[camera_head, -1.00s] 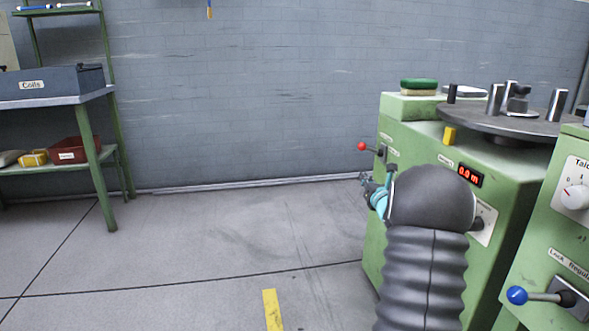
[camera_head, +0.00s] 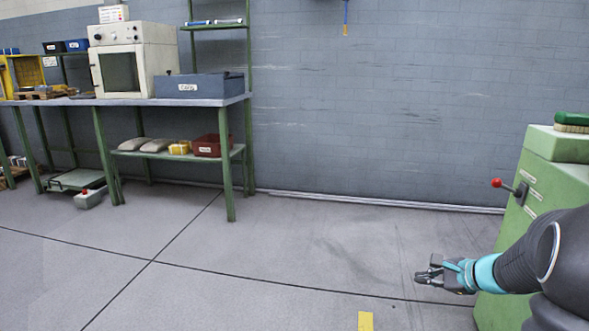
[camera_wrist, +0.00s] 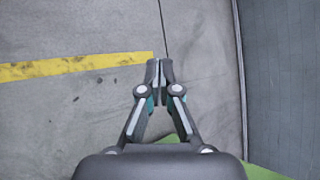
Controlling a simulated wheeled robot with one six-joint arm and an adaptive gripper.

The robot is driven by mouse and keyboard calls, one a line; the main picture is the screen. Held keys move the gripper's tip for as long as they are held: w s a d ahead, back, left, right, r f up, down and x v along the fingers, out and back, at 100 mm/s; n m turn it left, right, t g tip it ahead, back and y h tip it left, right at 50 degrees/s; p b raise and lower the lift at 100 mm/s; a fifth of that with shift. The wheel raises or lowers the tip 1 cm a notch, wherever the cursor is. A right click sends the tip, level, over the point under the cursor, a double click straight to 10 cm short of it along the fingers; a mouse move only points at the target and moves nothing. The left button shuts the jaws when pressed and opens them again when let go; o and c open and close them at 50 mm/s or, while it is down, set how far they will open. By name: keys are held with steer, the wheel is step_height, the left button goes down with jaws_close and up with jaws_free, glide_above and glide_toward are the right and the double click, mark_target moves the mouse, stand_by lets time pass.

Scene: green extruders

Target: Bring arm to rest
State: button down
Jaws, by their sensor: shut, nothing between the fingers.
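My gripper (camera_head: 428,272) is at the lower right of the head view, at the end of my arm, which comes in from the right edge. It points left over bare floor, in front of the green machine (camera_head: 541,185). In the wrist view my gripper (camera_wrist: 159,66) has its fingertips together, with nothing between them. Only floor shows beyond the fingertips there.
A lever with a red knob (camera_head: 496,183) sticks out of the machine above my gripper. A green-legged workbench (camera_head: 240,99) stands at the left by the wall. The grey floor (camera_head: 300,240) between is clear, with a yellow line (camera_wrist: 75,66).

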steer(key=s+a+r+n+g+h+p, duration=0.25)
steer(key=s+a+n, duration=0.4)
steer(key=s, duration=0.35)
steer(key=s+a+r+n+g+h+p, duration=0.2)
steer(key=s+a+r+n+g, duration=0.25)
steer(key=s+n, duration=0.5)
steer(key=s+a+r+n+t+h+p, duration=0.1)
steer(key=s+a+r+n+t+p, duration=0.2)
steer(key=s+r, duration=0.6)
steer(key=shift+a+r+t+p, duration=0.2)
steer(key=shift+a+t+p, duration=0.3)
steer(key=shift+a, duration=0.7)
steer(key=shift+d, duration=0.1)
